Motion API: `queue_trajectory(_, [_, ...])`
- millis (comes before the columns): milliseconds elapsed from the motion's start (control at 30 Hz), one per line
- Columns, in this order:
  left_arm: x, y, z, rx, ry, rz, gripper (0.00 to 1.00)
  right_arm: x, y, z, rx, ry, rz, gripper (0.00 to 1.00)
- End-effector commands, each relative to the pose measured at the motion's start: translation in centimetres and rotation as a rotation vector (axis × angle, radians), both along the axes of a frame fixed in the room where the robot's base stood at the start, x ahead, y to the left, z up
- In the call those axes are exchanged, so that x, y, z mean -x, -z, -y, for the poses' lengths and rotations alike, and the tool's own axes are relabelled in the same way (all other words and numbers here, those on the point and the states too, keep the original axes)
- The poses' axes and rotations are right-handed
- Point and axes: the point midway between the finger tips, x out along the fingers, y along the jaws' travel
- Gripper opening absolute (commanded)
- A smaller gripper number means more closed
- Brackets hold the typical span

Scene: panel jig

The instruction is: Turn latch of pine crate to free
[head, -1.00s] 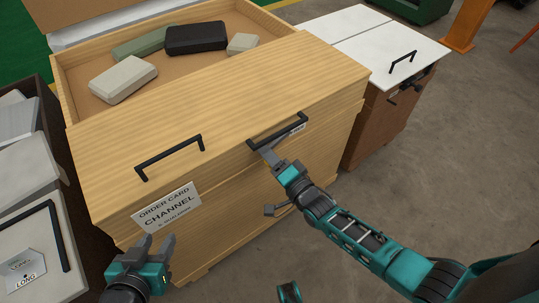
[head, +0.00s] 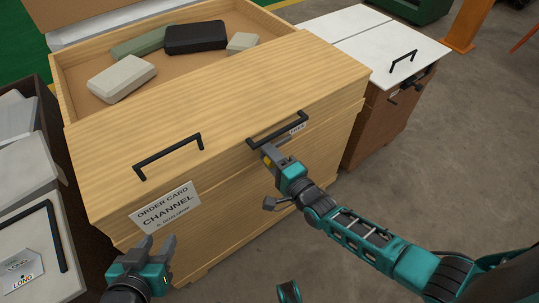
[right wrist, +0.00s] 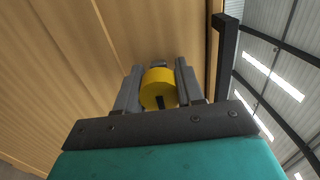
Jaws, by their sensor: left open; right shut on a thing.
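The pine crate (head: 230,105) is a large light-wood box with two black bar handles on its lid. A yellow round latch knob (right wrist: 159,84) on its front shows in the right wrist view, between the fingers of my right gripper (right wrist: 158,90). My right gripper is shut on this knob; in the head view it (head: 269,154) is just below the right-hand handle (head: 278,130), and only a sliver of yellow shows. My left gripper (head: 158,245) is open and empty, in front of the crate's lower left. The latch's exact angle is hidden.
An order card reading CHANNEL (head: 165,208) is on the crate's front. A small label (head: 298,128), partly hidden, sits by the right handle. An open tray behind holds several blocks (head: 195,38). A white-topped brown crate (head: 385,50) stands right; grey floor is clear at right.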

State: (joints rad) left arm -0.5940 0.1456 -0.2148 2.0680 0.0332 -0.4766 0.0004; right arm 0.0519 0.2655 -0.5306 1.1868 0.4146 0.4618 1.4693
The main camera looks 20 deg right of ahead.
Motion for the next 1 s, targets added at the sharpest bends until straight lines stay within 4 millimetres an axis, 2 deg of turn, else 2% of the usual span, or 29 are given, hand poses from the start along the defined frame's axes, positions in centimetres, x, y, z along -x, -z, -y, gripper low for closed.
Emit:
queue_trajectory(167, [0.0,0.0,-0.1,-0.006,0.004,0.001,0.43,0.0,0.0,0.1,-0.004,0.003,-0.001,0.0])
queue_trajectory(200, [0.0,0.0,-0.1,-0.007,0.004,0.001,0.43,0.0,0.0,0.1,-0.004,0.003,-0.001,0.39])
queue_trajectory(433, [0.0,0.0,-0.2,-0.009,0.006,0.002,0.43,0.0,0.0,0.1,-0.002,0.001,-0.001,0.61])
queue_trajectory(767, [-0.1,-0.2,-0.2,-0.008,0.006,0.002,0.43,0.4,0.0,0.2,0.0,0.001,-0.002,0.63])
queue_trajectory(867, [-0.1,-0.5,-0.2,-0.008,0.006,0.002,0.43,1.6,0.0,0.6,0.001,0.001,-0.003,0.63])
queue_trajectory(1000, [-0.1,-1.1,-0.2,-0.007,0.005,0.003,0.43,4.3,0.0,1.6,0.001,0.0,-0.006,0.63])
